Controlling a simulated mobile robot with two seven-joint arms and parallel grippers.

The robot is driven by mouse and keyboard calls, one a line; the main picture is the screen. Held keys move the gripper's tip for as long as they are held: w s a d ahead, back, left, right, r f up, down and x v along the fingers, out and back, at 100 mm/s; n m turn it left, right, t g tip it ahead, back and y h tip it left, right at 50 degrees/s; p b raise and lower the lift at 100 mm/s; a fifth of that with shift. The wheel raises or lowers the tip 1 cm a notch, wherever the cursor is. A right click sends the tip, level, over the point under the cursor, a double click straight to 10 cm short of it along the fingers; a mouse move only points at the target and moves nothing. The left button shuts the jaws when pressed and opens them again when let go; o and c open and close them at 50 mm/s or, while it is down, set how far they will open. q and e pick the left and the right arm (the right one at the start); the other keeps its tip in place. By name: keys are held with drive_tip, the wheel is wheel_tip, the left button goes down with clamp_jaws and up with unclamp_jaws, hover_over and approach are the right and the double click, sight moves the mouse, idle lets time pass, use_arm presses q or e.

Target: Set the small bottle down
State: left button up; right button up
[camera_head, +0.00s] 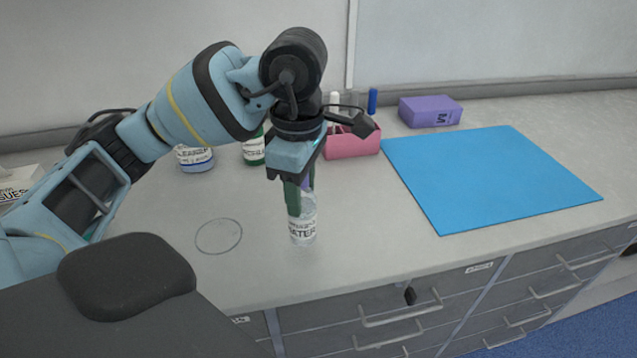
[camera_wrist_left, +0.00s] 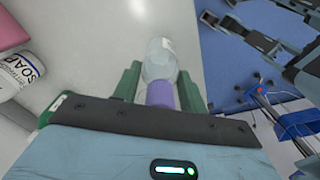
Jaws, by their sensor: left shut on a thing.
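The small bottle (camera_head: 303,228) is clear, with a white label reading partly "ATER" and a purple cap. My left gripper (camera_head: 300,192) points down with its green fingers on either side of the bottle's top, shut on it. The bottle is upright above the grey counter, right of a thin circle outline (camera_head: 218,236). I cannot tell whether its base touches the counter. In the left wrist view the bottle (camera_wrist_left: 160,60) sits between the green fingers. A dark jaw-like part of my right arm (camera_wrist_left: 240,30) shows at the upper right there; its opening is unclear.
A blue mat (camera_head: 490,178) lies to the right. Behind stand a pink holder (camera_head: 352,143), a purple box (camera_head: 430,111), a green bottle (camera_head: 254,150) and a white-blue bottle (camera_head: 195,159). The counter's front edge, with drawers (camera_head: 380,320) below, is close to the bottle.

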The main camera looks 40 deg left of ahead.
use_arm(q)
drive_tip(key=w+a, duration=0.1)
drive_tip(key=w, duration=0.5)
drive_tip(key=shift+a+f, duration=0.2)
drive_tip(key=shift+f, duration=0.05)
use_arm(e)
drive_tip(key=shift+w+r, duration=0.25)
drive_tip(key=shift+w, duration=0.05)
use_arm(q)
drive_tip(key=f, duration=0.3)
drive_tip(key=shift+w+a+f+p, duration=0.15)
drive_tip(key=shift+w+f+p, duration=0.15)
drive_tip(key=shift+w, duration=0.05)
use_arm(e)
drive_tip(key=shift+w+r, duration=0.1)
drive_tip(key=shift+r, duration=0.1)
use_arm(q)
drive_tip(key=shift+f, duration=0.2)
drive_tip(key=o, duration=1.4)
drive_tip(key=shift+c, duration=0.2)
use_arm(e)
drive_tip(key=shift+s+f, duration=0.15)
drive_tip(key=shift+s, duration=0.2)
